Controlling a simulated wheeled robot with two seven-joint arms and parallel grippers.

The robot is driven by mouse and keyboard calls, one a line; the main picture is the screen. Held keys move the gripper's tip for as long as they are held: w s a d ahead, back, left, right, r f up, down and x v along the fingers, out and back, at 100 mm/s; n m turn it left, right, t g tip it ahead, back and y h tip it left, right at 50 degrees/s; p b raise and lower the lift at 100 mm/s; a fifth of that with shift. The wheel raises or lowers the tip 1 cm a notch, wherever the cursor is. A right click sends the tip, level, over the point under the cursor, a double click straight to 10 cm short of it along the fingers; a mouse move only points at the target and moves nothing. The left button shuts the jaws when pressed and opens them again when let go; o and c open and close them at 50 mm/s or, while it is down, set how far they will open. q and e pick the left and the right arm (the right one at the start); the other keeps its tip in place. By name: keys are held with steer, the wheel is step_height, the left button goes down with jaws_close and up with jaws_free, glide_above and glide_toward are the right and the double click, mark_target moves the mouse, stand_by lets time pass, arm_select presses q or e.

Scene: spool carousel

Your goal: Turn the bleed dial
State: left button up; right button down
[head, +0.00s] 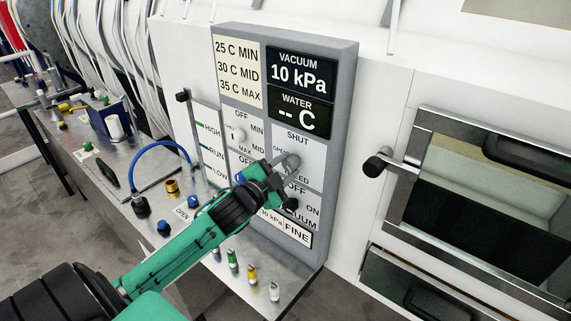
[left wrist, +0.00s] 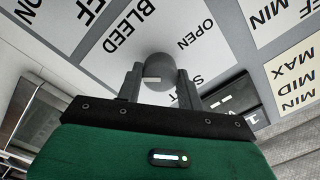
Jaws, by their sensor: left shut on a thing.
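The control panel (head: 342,110) stands upright on the metal bench. Its bleed dial (head: 291,160) is a grey round knob between the SHUT, OPEN and BLEED labels. My left gripper (head: 277,170) reaches it from the lower left. In the left wrist view the two fingers stand on either side of the round dial (left wrist: 160,68), shut on it. A short pale mark shows on the dial's face. The wrist view is turned, so the labels look tilted, and SHUT is partly hidden behind a finger. The display (head: 301,74) reads VACUUM 10 kPa and WATER -- C. My right gripper is not in view.
A white knob (head: 238,134) and a dark vacuum switch (head: 291,204) sit near the gripper. Several small coloured fittings stand along the bench below my arm. A blue hose (head: 160,144) curves at left. An oven-like door (head: 480,190) with a handle is at right.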

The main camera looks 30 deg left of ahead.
arm_select(q)
steer(key=shift+n+p, duration=0.9)
steer(key=shift+n, duration=1.4)
steer(key=o, duration=1)
steer(key=shift+s, duration=0.1)
steer(key=shift+s+f, duration=0.15)
steer(key=shift+s, duration=0.15)
steer(key=shift+s+a+b, duration=0.2)
steer(key=shift+s+b, duration=0.95)
steer(key=shift+s, duration=2.1)
steer(key=shift+s+a+b, duration=0.15)
steer(key=shift+s+b, duration=1)
steer(key=shift+s, duration=2.1)
